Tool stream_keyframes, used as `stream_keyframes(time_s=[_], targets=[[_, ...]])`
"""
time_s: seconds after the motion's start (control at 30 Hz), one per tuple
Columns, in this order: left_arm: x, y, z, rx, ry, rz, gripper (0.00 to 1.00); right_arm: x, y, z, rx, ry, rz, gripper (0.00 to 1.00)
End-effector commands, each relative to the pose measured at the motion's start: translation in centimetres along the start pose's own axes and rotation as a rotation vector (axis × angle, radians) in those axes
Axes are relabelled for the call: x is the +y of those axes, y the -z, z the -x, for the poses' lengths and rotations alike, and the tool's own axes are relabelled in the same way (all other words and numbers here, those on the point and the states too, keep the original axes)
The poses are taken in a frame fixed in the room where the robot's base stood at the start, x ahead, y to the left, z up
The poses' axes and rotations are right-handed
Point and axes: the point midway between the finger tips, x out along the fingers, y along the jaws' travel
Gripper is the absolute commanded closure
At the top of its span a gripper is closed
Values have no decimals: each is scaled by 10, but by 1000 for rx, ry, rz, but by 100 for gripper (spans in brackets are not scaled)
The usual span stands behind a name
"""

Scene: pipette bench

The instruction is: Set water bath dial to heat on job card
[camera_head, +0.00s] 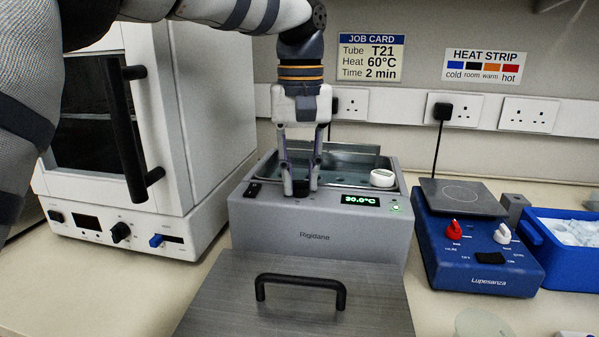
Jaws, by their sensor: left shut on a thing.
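The grey water bath (318,238), marked Rigidane, stands at the middle with its basin open. Its display (360,200) reads 30.0°C in green. My left gripper (300,184) points straight down at the bath's front panel, left of the display. It is shut on the dark dial (301,190), which shows only in small part between the fingertips, so its pointer cannot be read. The job card (371,58) on the wall reads Tube T21, Heat 60°C, Time 2 min. My right gripper is not in view.
A metal lid (300,312) with a black handle lies in front of the bath. A white oven (195,110) stands at left. A blue Lupesanza hotplate (480,255) and a blue ice tray (560,265) are at right. A white round piece (382,178) sits at the basin's right.

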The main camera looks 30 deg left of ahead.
Motion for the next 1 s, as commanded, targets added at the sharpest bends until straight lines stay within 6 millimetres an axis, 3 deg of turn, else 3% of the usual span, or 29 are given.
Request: stream_keyframes(time_s=[1.0], targets=[[3,-1,0,2,1,-963,100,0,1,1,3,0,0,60]])
